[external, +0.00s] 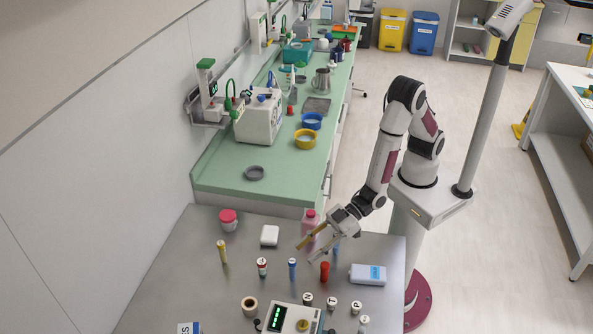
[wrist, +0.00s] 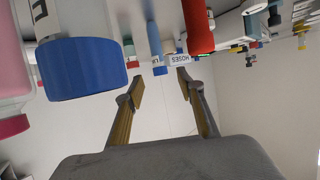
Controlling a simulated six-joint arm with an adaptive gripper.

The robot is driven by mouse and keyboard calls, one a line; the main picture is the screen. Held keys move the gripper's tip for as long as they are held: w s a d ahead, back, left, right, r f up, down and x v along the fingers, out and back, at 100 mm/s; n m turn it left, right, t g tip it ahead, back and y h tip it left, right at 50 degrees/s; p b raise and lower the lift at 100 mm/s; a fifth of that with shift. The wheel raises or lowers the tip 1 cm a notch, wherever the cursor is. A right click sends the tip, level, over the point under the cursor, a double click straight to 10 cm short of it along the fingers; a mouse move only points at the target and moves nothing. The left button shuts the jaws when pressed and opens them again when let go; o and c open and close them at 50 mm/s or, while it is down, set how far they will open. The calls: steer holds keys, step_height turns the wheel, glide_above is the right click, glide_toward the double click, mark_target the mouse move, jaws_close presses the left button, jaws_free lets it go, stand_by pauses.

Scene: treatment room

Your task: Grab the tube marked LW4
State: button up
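Several slim tubes stand on the steel table in the external view: a yellow one (external: 222,251), one with a red-and-white top (external: 262,267), a blue one (external: 292,268), a red one (external: 324,271) and another blue one (external: 336,247) partly behind my gripper. I cannot read LW4 on any of them. My gripper (external: 307,254) is open and empty, low over the table among these tubes. In the wrist view its fingers (wrist: 160,83) are apart with nothing between them. A red tube (wrist: 199,28) and a slim blue tube (wrist: 155,48) show beyond the fingertips, apparently upside down.
A pink bottle (external: 309,217) stands close behind my gripper. A large blue cap (wrist: 84,69) is near the left finger in the wrist view. A pale blue container (external: 368,274), white box (external: 269,235), red-lidded jar (external: 228,220) and green-display device (external: 293,318) share the table (external: 190,275).

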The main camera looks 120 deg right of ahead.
mark_target(292, 263)
steer(key=shift+w+f, duration=0.2)
steer(key=shift+w, duration=0.3)
steer(key=shift+x, duration=2.9)
jaws_close()
